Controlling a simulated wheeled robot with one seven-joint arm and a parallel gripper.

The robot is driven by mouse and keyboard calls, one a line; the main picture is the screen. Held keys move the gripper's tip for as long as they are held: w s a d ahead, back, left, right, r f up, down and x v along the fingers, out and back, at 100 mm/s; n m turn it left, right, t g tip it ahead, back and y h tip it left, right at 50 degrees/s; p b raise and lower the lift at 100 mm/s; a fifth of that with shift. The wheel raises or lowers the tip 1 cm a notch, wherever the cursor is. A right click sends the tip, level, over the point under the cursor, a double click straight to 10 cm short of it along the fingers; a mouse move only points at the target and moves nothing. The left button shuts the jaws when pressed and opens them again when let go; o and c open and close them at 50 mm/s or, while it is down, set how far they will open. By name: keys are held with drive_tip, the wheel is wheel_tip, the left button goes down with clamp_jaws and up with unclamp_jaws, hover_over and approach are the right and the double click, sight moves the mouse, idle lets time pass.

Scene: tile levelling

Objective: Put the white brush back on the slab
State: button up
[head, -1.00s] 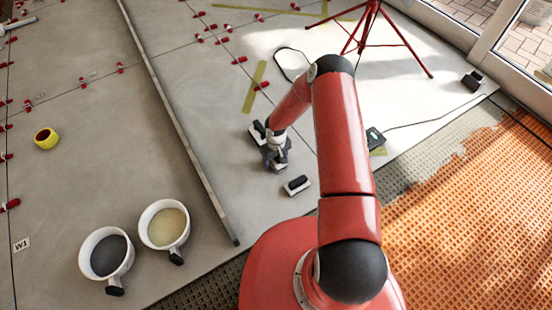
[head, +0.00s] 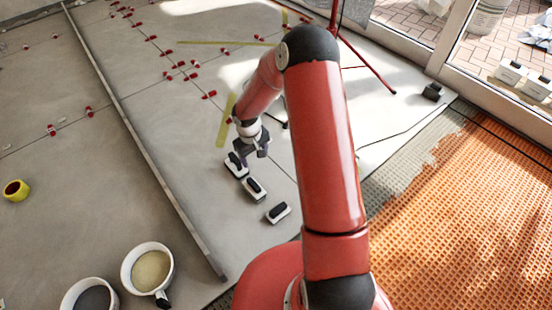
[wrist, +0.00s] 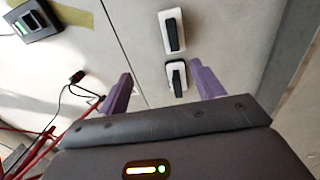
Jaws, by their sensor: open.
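Several white brushes with black handles lie in a row on the grey slab (head: 150,215): a far one (head: 236,165), a middle one (head: 254,188) and a near one (head: 278,212). I cannot tell which one the task means. My gripper (head: 250,154) is above the row, beside the far and middle brushes. In the wrist view my gripper (wrist: 162,88) is open and empty, with its purple fingers wide apart. Two brushes show ahead of it, one upper (wrist: 172,32) and one lower (wrist: 177,78); the lower one lies between the fingers in the picture, apart from both.
A long grey bar (head: 150,150) lies left of the brushes. Buckets of sand (head: 151,271) and dark material (head: 90,298) stand front left, with yellow tape roll (head: 16,190) beyond. A red tripod (head: 362,62) and orange matting (head: 470,220) are right. A black device (wrist: 35,20) and cable show in the wrist view.

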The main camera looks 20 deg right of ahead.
drive_tip(key=s+d+r+m+t+h, duration=0.1)
drive_tip(key=s+r, duration=0.3)
drive_tip(key=r, duration=0.8)
drive_tip(key=s+r+t, duration=0.1)
drive_tip(key=s+r, duration=0.4)
drive_tip(key=r, duration=0.6)
drive_tip(key=s+a+r+m+t+y, duration=0.1)
drive_tip(key=s+r, duration=0.4)
drive_tip(key=s, duration=0.5)
drive_tip(key=s+a+r+m+t, duration=0.1)
drive_tip(key=s+r+t, duration=0.1)
drive_tip(key=s+r, duration=0.4)
drive_tip(key=s, duration=0.4)
drive_tip(key=shift+a+r+y, duration=0.15)
drive_tip(key=shift+a+y, duration=0.1)
drive_tip(key=shift+y, duration=0.15)
drive_tip(key=shift+r+p, duration=2.8)
drive_tip(key=shift+r, duration=0.05)
